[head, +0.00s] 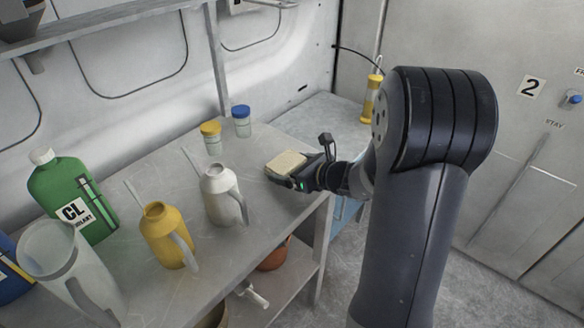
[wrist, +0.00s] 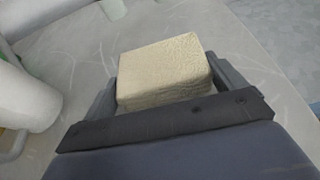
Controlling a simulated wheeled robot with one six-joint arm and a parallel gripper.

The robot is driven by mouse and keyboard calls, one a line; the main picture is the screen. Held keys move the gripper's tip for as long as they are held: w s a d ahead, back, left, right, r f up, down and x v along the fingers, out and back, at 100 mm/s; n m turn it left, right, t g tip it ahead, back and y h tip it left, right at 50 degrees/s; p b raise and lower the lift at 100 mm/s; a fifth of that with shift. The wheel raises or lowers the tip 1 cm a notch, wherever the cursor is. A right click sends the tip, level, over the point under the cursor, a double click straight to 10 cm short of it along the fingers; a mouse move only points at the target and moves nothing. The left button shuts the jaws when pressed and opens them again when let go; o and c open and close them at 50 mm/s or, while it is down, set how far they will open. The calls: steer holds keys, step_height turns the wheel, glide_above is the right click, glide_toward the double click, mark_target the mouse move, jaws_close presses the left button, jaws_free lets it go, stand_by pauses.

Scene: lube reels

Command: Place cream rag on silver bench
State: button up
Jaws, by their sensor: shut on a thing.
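The cream rag (head: 286,163) is a small folded block at the right end of the silver bench (head: 265,215). My gripper (head: 290,176) reaches in from the right and is shut on the rag. In the wrist view the rag (wrist: 165,72) sits between both fingers of my gripper (wrist: 168,85), with the bench top (wrist: 240,30) around and below it. The rag is at or just above the bench surface; I cannot tell whether it touches.
A white jug (head: 222,195) stands left of the rag, with a yellow jug (head: 166,235) farther left. Yellow-lidded (head: 211,138) and blue-lidded (head: 241,121) jars stand behind. A green coolant bottle (head: 70,190) is at far left. The bench's right edge is close to my gripper.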

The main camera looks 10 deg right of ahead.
steer(key=shift+f, duration=0.2)
steer(key=o, duration=0.7)
steer(key=shift+r, duration=0.1)
steer(key=shift+r, duration=0.15)
steer(key=shift+s+d+r, duration=0.15)
steer(key=shift+s+d, duration=0.05)
steer(key=v, duration=1.1)
steer(key=shift+s+p, duration=0.2)
steer(key=shift+p, duration=0.2)
steer(key=shift+d, duration=0.1)
